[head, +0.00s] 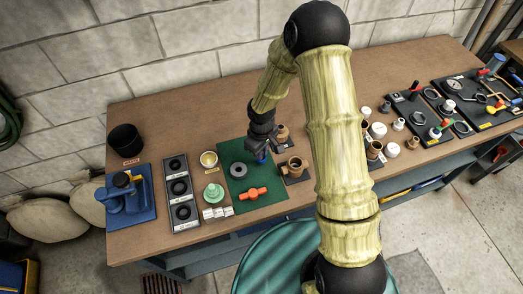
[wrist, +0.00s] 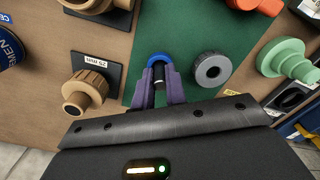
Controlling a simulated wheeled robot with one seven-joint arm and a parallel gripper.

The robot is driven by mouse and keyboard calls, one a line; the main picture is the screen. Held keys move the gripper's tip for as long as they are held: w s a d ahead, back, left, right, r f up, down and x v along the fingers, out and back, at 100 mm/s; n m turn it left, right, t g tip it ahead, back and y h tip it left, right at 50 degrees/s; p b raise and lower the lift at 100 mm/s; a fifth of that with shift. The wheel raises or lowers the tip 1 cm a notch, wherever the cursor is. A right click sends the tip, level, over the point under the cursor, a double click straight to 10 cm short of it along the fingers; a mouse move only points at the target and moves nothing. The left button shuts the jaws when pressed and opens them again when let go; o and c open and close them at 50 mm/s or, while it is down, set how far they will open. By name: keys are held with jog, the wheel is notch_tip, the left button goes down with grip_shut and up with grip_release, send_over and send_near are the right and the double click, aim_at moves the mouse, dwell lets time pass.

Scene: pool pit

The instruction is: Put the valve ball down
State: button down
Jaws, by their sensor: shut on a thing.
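My gripper (wrist: 160,88) is shut, its two purple fingers on either side of the valve ball (wrist: 159,57), a blue rounded piece; the fingers hide much of it. In the head view, my gripper (head: 261,147) is over the right part of the green mat (head: 236,205), with the blue valve ball (head: 261,157) low between the fingers. I cannot tell whether the ball touches the mat. A grey ring (wrist: 212,69) lies on the mat just right of my gripper in the wrist view. An orange handle-like part (head: 252,194) lies nearer the mat's front.
Brown pipe fittings on dark plates (head: 294,168) stand right of the mat. Left are a light green flanged part (head: 213,193), a yellowish cup (head: 209,159), white blocks (head: 218,213) and a black three-place rack (head: 182,190). The mat between ring and orange part is bare.

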jog(key=shift+f, duration=0.15)
jog(key=c, duration=1.4)
grip_release()
jog(key=shift+c, duration=0.2)
notch_tip(320, 180, up, 12)
jog(key=b, duration=0.1)
jog(key=shift+r+b, duration=0.2)
jog(key=shift+b, duration=0.15)
